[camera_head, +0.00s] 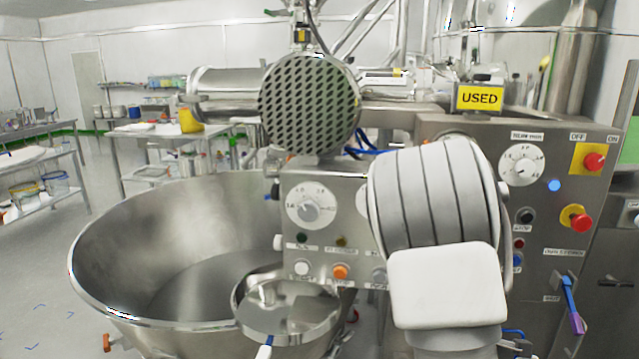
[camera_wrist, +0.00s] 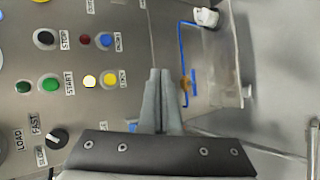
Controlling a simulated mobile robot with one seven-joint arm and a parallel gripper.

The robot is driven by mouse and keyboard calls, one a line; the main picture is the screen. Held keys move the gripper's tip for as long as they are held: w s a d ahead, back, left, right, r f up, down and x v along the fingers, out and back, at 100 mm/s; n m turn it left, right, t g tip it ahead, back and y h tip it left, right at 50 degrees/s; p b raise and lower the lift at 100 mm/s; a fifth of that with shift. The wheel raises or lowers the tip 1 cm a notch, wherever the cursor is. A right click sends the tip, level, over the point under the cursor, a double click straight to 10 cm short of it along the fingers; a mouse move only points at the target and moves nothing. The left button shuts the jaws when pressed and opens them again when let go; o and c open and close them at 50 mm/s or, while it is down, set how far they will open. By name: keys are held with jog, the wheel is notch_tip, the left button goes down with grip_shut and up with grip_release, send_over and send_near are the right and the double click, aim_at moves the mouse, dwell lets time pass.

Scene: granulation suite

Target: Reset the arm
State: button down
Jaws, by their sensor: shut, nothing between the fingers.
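My gripper (camera_wrist: 158,75) shows in the wrist view with its two grey fingers pressed together and nothing between them. It points toward a steel control panel (camera_wrist: 110,18), and I cannot tell how far off the panel is. In the head view my white and grey arm stands in front of the machine, right of centre, and hides part of its panel. The gripper itself cannot be made out in the head view.
A large steel bowl (camera_head: 110,245) stands left of my arm, with a small round steel lid (camera_head: 285,320) at its front. The control panel with a yellow USED sign (camera_head: 480,97) and red knobs is close on the right. Steel tables (camera_head: 165,133) stand back left; floor there is open.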

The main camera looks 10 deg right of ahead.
jog(key=s+a+r+m+y, duration=0.1)
jog(key=a+r+m+y, duration=0.3)
jog(key=a, duration=0.6)
jog(key=s+a+r+m+y, duration=0.15)
jog(key=a+r+y, duration=0.35)
jog(key=a, duration=0.5)
jog(key=s+a+r+m+g, duration=0.1)
jog(key=s+a+r, duration=0.2)
jog(key=s, duration=0.5)
jog(key=s+a+r+m, duration=0.2)
jog(key=s+a, duration=0.3)
jog(key=s, duration=0.4)
jog(key=shift+a+r+g+y, duration=0.25)
jog(key=shift+r+g+y, duration=0.15)
jog(key=shift+r, duration=0.4)
jog(key=shift+d, duration=0.1)
